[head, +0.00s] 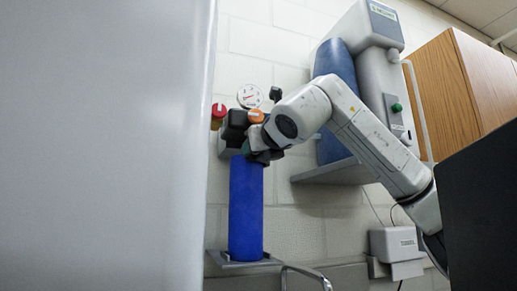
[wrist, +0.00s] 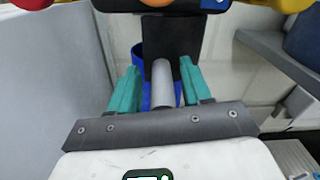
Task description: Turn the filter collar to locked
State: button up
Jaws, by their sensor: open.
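A tall blue filter cylinder (head: 245,212) stands upright on a small shelf under a dark block (head: 236,125) against the wall. I cannot clearly pick out a collar or a lock mark; my gripper and wrist cover the top of the cylinder. My gripper (head: 262,155) is at that top, just below the block. In the wrist view my gripper (wrist: 158,82) has its teal fingers apart, one on each side of a grey rod (wrist: 162,84). I cannot tell whether either finger touches the rod. Behind it show a dark plate (wrist: 172,42) and part of the blue cylinder (wrist: 138,57).
A round gauge (head: 249,96), a red knob (head: 218,111) and an orange knob (head: 256,116) sit close above my gripper. A large grey panel (head: 100,150) fills the left. A grey and blue unit (head: 335,95) and a wooden cabinet (head: 470,90) are on the right.

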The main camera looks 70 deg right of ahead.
jog(key=b+v, duration=0.2)
jog(key=v, duration=0.9)
jog(key=shift+w, duration=0.1)
dwell(0.5)
